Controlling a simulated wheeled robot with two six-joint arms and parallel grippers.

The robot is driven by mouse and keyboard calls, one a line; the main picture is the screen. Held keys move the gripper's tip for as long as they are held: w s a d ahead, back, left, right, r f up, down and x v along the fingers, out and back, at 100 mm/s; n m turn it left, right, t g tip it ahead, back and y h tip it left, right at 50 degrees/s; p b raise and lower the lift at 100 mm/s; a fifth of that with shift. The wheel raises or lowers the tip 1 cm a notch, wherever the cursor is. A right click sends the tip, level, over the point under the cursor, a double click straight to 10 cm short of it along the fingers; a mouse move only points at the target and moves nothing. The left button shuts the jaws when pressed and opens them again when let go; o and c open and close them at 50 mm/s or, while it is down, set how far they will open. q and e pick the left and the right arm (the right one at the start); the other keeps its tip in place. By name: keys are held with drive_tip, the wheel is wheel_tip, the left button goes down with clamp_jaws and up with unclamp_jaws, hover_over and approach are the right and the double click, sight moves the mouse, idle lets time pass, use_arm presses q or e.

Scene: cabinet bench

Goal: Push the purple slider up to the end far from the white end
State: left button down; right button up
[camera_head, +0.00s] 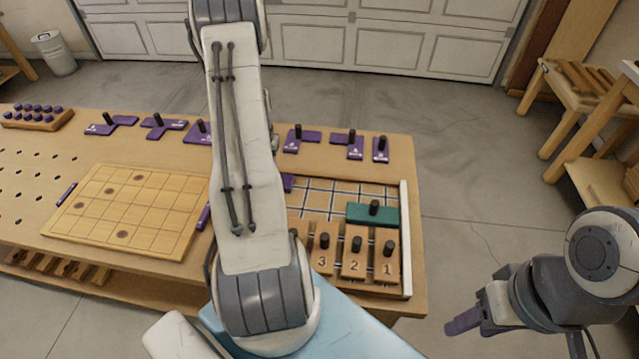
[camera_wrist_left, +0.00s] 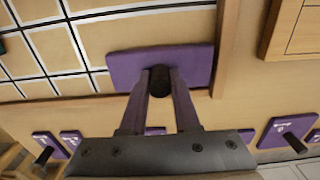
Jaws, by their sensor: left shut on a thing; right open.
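The purple slider (camera_wrist_left: 190,62) is a flat plate with a dark upright knob. In the left wrist view it lies at the board's wooden frame, with little or no gap beside its right edge. My left gripper (camera_wrist_left: 160,84) is shut on the knob. In the head view my left arm hides most of the slider; a small purple part (camera_head: 287,183) shows at the board's back left. The white end (camera_head: 405,238) is a strip along the board's right side, across the board from the slider. My right gripper (camera_head: 465,320) is open and empty, off the bench at lower right.
A green block (camera_head: 372,214) with a knob sits on the gridded board. Numbered wooden blocks (camera_head: 355,255) with knobs stand along its front. Several purple knobbed pieces (camera_head: 350,145) line the bench's back. A wooden grid panel (camera_head: 125,210) lies left of my left arm.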

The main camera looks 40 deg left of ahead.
use_arm(q)
drive_tip(key=c, duration=0.6)
unclamp_jaws()
drive_tip(key=shift+c, duration=0.2)
drive_tip(key=shift+r+p, duration=3)
drive_tip(key=shift+r, duration=0.8)
drive_tip(key=shift+w+d, duration=0.1)
